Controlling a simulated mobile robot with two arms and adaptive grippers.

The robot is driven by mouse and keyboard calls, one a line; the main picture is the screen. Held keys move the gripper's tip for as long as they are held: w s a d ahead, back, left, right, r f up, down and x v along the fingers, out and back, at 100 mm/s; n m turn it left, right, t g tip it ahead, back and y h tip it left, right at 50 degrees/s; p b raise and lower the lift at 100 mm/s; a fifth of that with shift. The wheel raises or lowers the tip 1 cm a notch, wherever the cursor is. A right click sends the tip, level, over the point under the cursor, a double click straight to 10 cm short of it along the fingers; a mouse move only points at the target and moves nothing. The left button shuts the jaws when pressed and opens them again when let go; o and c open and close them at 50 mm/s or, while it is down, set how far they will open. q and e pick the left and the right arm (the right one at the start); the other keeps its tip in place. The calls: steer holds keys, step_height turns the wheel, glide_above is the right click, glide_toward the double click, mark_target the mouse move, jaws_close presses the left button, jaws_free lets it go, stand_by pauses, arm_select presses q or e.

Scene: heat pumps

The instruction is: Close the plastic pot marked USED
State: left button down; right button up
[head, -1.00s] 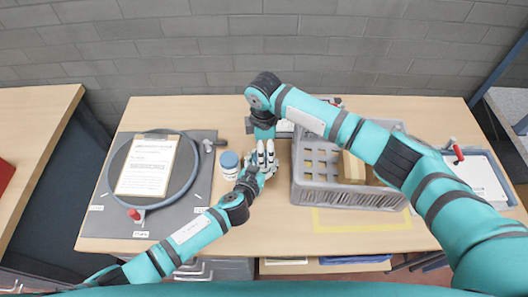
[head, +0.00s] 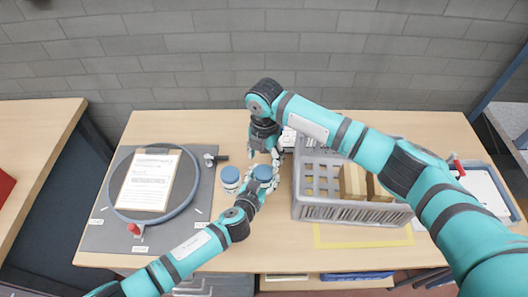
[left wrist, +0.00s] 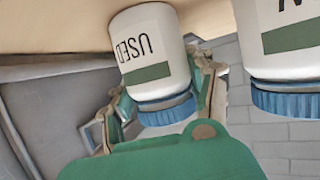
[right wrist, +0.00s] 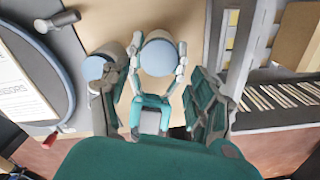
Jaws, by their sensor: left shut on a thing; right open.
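The pot marked USED is a white pot with a green band and a blue lid (left wrist: 165,104). In the left wrist view its label (left wrist: 138,48) appears upside down. My left gripper (head: 262,183) is shut around the body of this pot (right wrist: 160,55), which stands on the table. The blue lid (head: 263,172) sits on top of it. My right gripper (head: 265,152) is open and empty, just behind and above the lid. In the right wrist view its fingers (right wrist: 158,95) are spread wide, with the pot between and beyond them.
A second white pot with a blue lid (head: 230,175) stands close to the left. A grey crate (head: 310,206) with cardboard boxes (head: 352,182) is at the right.

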mark_target(264, 172)
steer(key=n, duration=0.5)
steer(key=r+n, duration=0.1)
steer(key=n, duration=0.5)
steer(key=shift+r, duration=0.25)
steer(key=n, duration=0.3)
steer(key=shift+r+n, duration=0.2)
steer(key=shift+n, duration=0.1)
steer(key=shift+f, duration=4)
